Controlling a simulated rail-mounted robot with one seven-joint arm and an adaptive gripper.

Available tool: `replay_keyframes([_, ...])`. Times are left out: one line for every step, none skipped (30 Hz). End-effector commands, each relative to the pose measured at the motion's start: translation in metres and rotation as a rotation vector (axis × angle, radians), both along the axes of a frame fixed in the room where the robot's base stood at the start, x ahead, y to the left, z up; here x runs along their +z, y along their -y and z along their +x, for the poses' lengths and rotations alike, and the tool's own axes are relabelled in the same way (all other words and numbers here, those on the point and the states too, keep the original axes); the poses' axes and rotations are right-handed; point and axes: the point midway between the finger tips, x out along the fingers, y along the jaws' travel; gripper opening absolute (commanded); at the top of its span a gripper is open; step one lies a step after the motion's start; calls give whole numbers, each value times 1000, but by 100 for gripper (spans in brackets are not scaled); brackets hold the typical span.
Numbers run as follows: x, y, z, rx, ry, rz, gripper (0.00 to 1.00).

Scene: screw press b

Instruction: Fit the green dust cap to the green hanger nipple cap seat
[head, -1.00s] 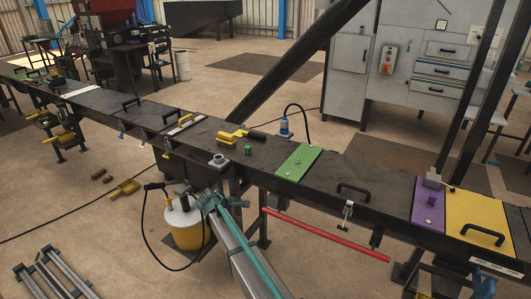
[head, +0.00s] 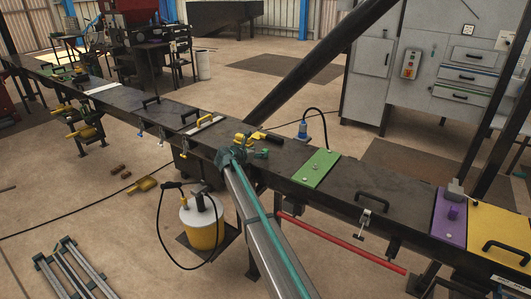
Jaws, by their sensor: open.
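The green dust cap (head: 262,154) appears as a small green piece standing on the dark bench top, just right of my arm's end. My gripper (head: 236,153) is at the end of the teal and grey arm, over the bench's near edge. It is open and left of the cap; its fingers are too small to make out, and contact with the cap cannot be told. A green plate (head: 316,168) with small pale fittings lies on the bench farther right. I cannot tell which fitting, if any, is the green hanger nipple cap seat.
A yellow tool with a dark handle (head: 265,138) lies just behind the cap. A blue bottle-like item (head: 303,130) with a black hose stands behind the green plate. Purple (head: 449,218) and yellow plates are at right. A black handle (head: 372,197) rises from the bench.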

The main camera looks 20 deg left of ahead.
Motion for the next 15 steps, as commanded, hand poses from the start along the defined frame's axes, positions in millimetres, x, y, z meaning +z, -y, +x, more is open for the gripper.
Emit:
replay_keyframes([-1,0,7,-1,0,0,57])
replay_keyframes([-3,1,9,-1,0,0,57])
replay_keyframes([-4,2,11,-1,0,0,57])
replay_keyframes([-4,2,12,-1,0,1,57])
replay_keyframes([-5,3,13,-1,0,1,57])
replay_keyframes([-6,3,15,-1,0,1,57])
replay_keyframes([-6,4,16,-1,0,1,57])
replay_keyframes([-7,4,18,-1,0,1,57])
replay_keyframes([-9,5,22,-1,0,1,57])
replay_keyframes([-10,6,25,-1,0,1,57])
replay_keyframes([-12,6,28,-1,-1,1,57])
replay_keyframes([-15,7,33,-2,-1,0,57])
replay_keyframes([-17,8,36,-2,-1,0,57])
replay_keyframes([-19,9,40,-2,-1,0,57])
replay_keyframes([-21,10,45,-1,0,1,57])
